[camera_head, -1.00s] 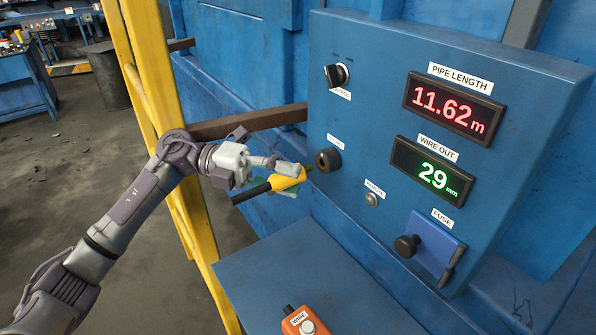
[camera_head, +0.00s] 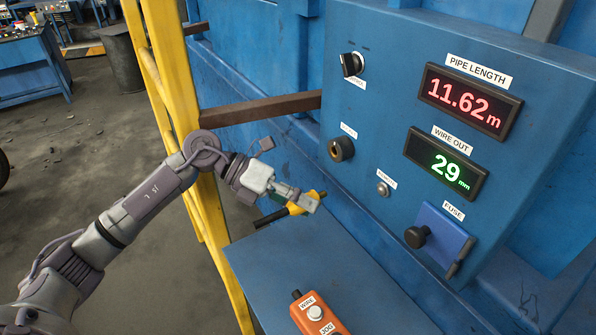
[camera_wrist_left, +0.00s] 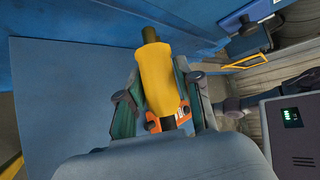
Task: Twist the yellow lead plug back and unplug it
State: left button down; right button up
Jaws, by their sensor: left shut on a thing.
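The yellow lead plug (camera_head: 297,209) is in my left gripper (camera_head: 300,200), out in the air above the blue shelf. Its black tail end points to the lower left in the head view. In the left wrist view the plug (camera_wrist_left: 160,80) stands between the two fingers, with a dark tip at the top. The round dark socket (camera_head: 341,149) on the blue panel is empty, up and right of the plug, with a clear gap between them. My right gripper is in neither view.
The blue shelf (camera_head: 290,265) below bears an orange control box (camera_head: 318,314). The panel carries a black selector knob (camera_head: 352,65), two displays and a fuse handle (camera_head: 417,237). A yellow post (camera_head: 165,90) and a brown bar (camera_head: 260,108) stand close to my left arm.

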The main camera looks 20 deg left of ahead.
pick_arm(q)
jog(key=f+m+t+y, duration=0.1)
jog(key=f+m+y, duration=0.1)
jog(key=a+f+m+t+y, duration=0.1)
jog(key=f+m, duration=0.1)
jog(key=f, duration=0.1)
jog(key=f+m+y+p, duration=0.1)
jog(key=f+m+y, duration=0.1)
jog(key=f+m, duration=0.1)
jog(key=shift+a+t+y, duration=0.3)
jog(key=shift+a+t, duration=0.05)
jog(key=shift+t, duration=0.05)
jog(key=shift+w+a+f+m, duration=0.1)
jog(key=shift+a+f+m, duration=0.1)
jog(key=shift+f+m, duration=0.35)
jog(key=shift+f+b, duration=1.5)
jog(key=shift+f, duration=1.2)
jog(key=c, duration=0.7)
grip_release()
jog(key=v, duration=1.2)
